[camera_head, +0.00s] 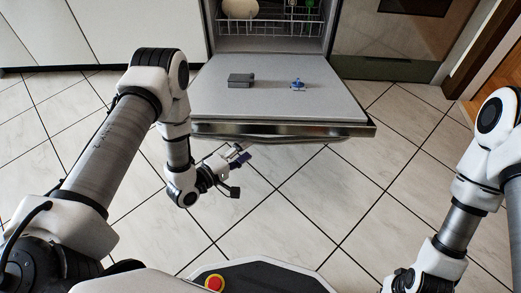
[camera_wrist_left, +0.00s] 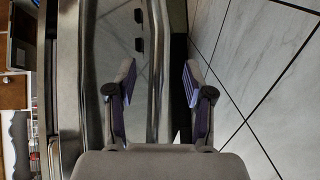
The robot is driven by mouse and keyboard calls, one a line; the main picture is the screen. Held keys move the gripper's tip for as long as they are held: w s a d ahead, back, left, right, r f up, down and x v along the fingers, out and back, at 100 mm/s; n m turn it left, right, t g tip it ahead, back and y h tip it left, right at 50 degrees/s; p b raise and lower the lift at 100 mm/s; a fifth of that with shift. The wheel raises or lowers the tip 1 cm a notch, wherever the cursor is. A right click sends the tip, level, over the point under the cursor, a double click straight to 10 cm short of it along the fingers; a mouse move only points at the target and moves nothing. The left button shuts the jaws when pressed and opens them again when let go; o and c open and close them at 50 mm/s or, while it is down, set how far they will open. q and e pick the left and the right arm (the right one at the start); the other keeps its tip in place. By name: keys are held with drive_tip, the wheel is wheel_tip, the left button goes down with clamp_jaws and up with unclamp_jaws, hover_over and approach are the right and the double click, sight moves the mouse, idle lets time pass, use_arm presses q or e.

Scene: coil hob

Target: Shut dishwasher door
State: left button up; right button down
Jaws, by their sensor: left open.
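The dishwasher door (camera_head: 265,105) hangs open, folded down nearly flat in front of the dishwasher. Its front edge with a metal handle (camera_head: 275,138) faces me. In the left wrist view, the shiny metal edge and handle (camera_wrist_left: 155,50) run vertically between and beyond the finger lines. My left gripper (camera_head: 240,172) is open and empty, below and in front of the door's front edge, left of its middle. It also shows in the left wrist view (camera_wrist_left: 158,76), fingers apart. I cannot tell whether it touches the door. My right arm is at the right; its gripper is out of view.
A rack (camera_head: 270,27) with dishes sits inside the dishwasher. A grey dispenser box (camera_head: 241,80) and a blue part (camera_head: 298,84) are on the door's inner face. White cabinets (camera_head: 130,32) stand left, an oven front (camera_head: 400,35) right. The tiled floor (camera_head: 320,200) is clear.

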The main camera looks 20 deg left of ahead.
sight(256, 143)
use_arm(q)
drive_tip(key=b+x, duration=0.3)
drive_tip(key=x, duration=0.3)
drive_tip(key=shift+w+f, duration=0.1)
drive_tip(key=shift+f, duration=0.05)
drive_tip(key=shift+w+d, duration=0.2)
drive_tip(key=shift+w, duration=0.1)
drive_tip(key=shift+r, duration=0.2)
clamp_jaws()
